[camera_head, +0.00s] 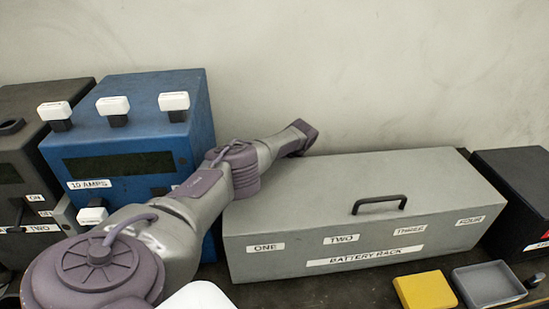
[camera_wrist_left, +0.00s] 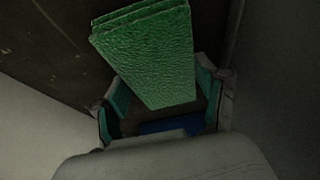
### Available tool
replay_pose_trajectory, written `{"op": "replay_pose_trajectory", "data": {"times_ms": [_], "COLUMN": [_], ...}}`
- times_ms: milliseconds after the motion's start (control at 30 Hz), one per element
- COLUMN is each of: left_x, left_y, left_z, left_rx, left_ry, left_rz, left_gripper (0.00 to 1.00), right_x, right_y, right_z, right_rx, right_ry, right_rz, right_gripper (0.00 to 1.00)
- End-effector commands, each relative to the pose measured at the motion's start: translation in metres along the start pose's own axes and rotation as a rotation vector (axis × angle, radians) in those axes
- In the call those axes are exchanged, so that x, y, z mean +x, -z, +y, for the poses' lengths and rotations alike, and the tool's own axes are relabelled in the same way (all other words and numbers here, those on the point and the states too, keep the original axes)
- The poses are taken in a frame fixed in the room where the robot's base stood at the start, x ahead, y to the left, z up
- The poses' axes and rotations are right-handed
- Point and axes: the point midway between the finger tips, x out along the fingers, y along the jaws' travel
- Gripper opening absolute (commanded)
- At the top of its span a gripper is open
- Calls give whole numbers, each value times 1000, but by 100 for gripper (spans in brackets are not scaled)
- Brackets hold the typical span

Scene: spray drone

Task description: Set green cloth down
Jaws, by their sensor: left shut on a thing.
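The green cloth (camera_wrist_left: 150,55) is folded in layers and fills the upper middle of the left wrist view. My left gripper (camera_wrist_left: 163,88) is shut on it, with teal-padded fingers on either side of its lower end. In the head view my left arm reaches over to the back left corner of the grey battery rack (camera_head: 375,205). The gripper and cloth are hidden there behind the rack. My right gripper is in neither view.
A dark box (camera_head: 515,190) stands at the right. A yellow block (camera_head: 425,290) and a grey tray (camera_head: 488,284) lie in front of the rack. A pale wall (camera_head: 370,70) rises behind.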

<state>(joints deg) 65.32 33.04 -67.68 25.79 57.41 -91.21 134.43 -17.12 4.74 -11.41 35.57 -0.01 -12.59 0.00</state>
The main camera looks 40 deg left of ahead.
Motion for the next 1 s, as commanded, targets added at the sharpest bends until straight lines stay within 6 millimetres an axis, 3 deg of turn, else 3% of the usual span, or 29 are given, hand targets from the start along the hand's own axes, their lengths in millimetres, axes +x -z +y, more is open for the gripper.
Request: {"op": "replay_pose_trajectory", "data": {"times_ms": [133,167,300,767,1000], "left_x": [4,4,3,-6,-53], "left_y": [-2,-2,-1,0,-1], "left_z": [0,0,0,0,0], "left_rx": [-1,-1,0,1,1], "left_ry": [1,1,0,0,-2], "left_rz": [-1,-1,0,-1,-4], "left_gripper": [39,73,97,97,97], "right_x": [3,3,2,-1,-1], "right_y": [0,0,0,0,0], "right_z": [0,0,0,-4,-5], "right_rx": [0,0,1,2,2], "right_ry": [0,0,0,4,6], "right_rz": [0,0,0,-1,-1], "right_gripper": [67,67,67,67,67]}}
